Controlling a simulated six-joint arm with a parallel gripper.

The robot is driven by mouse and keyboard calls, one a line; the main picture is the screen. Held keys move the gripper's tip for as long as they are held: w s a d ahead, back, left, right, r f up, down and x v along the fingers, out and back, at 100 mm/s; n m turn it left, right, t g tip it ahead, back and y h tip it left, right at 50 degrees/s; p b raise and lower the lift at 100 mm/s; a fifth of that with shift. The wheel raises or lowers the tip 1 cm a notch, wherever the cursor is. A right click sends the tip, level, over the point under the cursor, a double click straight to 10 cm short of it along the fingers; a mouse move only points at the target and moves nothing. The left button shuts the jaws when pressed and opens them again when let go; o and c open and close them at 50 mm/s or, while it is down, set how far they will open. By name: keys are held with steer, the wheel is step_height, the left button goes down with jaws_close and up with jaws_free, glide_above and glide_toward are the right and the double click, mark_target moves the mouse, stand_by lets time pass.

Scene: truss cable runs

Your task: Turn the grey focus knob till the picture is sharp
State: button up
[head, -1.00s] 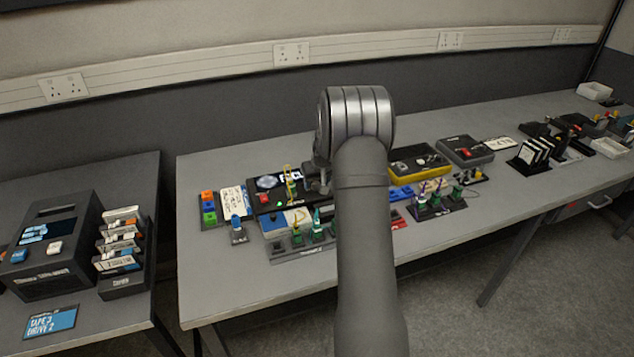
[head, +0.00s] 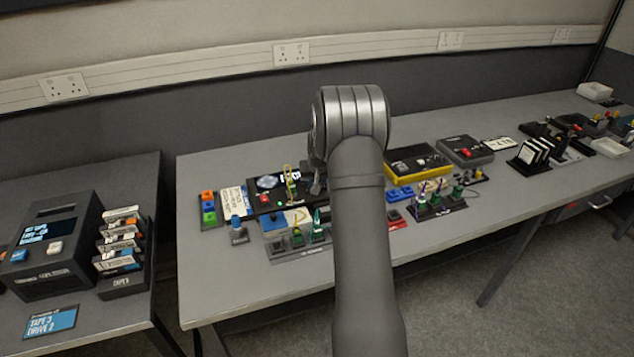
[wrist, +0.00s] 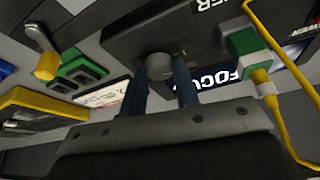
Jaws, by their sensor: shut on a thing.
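The grey focus knob (wrist: 160,66) shows in the wrist view on a dark box, beside a label with white FOCUS lettering (wrist: 212,76). My gripper (wrist: 166,76) has its two dark blue fingers on either side of the knob, shut on it. In the head view the black viewer box (head: 255,197) lies on the table left of my wrist. Its small picture (head: 268,182) is a pale blue-white patch, too small to judge for sharpness. The knob is hidden there, and my gripper (head: 316,188) shows only partly below the wrist.
A green block with a yellow cable (wrist: 250,48) stands close beside the fingers in the wrist view. Green-topped plugs (head: 297,237) stand in front of the box. A yellow-edged case (head: 420,163) lies to the right.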

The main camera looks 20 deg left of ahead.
steer(key=m, duration=0.1)
steer(key=m+h, duration=0.1)
steer(key=m, duration=0.1)
steer(key=m+h, duration=0.1)
steer(key=m, duration=0.1)
steer(key=shift+s+a+t, duration=0.1)
steer(key=shift+a+t, duration=0.15)
steer(key=shift+t, duration=0.15)
steer(key=m+h, duration=0.1)
steer(key=m, duration=0.2)
steer(key=m+h, duration=0.1)
steer(key=m, duration=0.1)
steer(key=shift+a+m, duration=0.15)
steer(key=shift+m, duration=0.25)
steer(key=m+h, duration=0.1)
steer(key=m, duration=0.1)
steer(key=m+g, duration=0.1)
steer(key=m, duration=0.2)
steer(key=shift+a+m+g+h, duration=0.15)
steer(key=shift+m+g+h, duration=0.15)
steer(key=shift+h, duration=0.1)
steer(key=m, duration=0.1)
steer(key=m+g, duration=0.1)
steer(key=m, duration=0.1)
steer(key=m+h, duration=0.1)
steer(key=m, duration=0.1)
steer(key=shift+w+g, duration=0.25)
steer(key=shift+g, duration=0.15)
steer(key=o, duration=1)
